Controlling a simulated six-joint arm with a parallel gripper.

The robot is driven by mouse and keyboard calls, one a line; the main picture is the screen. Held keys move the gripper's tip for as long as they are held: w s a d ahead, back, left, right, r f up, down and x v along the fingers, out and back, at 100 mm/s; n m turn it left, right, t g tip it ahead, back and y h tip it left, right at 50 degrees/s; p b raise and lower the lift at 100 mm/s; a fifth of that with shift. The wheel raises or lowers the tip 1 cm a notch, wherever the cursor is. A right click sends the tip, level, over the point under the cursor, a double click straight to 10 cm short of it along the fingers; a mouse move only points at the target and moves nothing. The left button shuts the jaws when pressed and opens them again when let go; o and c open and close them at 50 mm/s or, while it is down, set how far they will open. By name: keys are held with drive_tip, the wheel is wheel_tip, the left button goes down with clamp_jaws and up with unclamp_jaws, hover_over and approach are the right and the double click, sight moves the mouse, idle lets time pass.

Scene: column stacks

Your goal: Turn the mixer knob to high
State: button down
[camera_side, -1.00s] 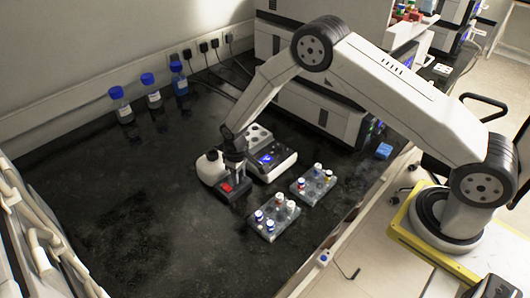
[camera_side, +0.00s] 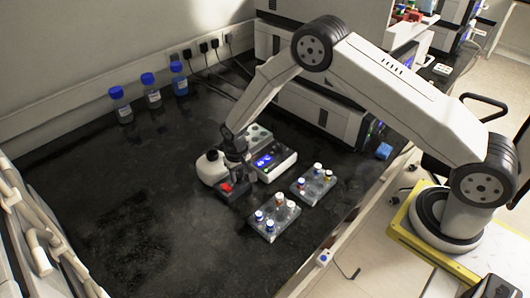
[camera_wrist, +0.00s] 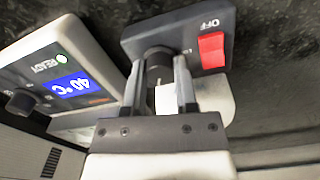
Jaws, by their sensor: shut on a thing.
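The mixer (camera_side: 208,170) is a small white unit with a dark front panel and a red switch (camera_side: 227,187), left of centre on the black bench. In the wrist view its dark panel carries the red switch (camera_wrist: 211,50), beside the word OFF. The round dark mixer knob (camera_wrist: 157,56) shows between my fingertips. My gripper (camera_wrist: 158,75) is shut on the knob; in the side view my gripper (camera_side: 235,157) points down at the panel. The fingers partly hide the knob and its markings, so I cannot read its setting.
A heating block (camera_side: 271,161) stands close to the right of the mixer. Its blue display (camera_wrist: 73,86) reads 40 °C, with a green READY light. Two vial racks (camera_side: 275,221) (camera_side: 314,186) sit nearby. Blue-capped bottles (camera_side: 152,94) stand at the back. The left bench is clear.

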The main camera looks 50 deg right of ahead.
sight(239, 175)
drive_tip(key=m, duration=0.6)
drive_tip(key=shift+m, duration=0.3)
drive_tip(key=m, duration=0.6)
idle(0.3)
drive_tip(key=shift+c, duration=2)
unclamp_jaws()
drive_tip(key=shift+r, duration=0.15)
drive_tip(key=shift+r, duration=3.75)
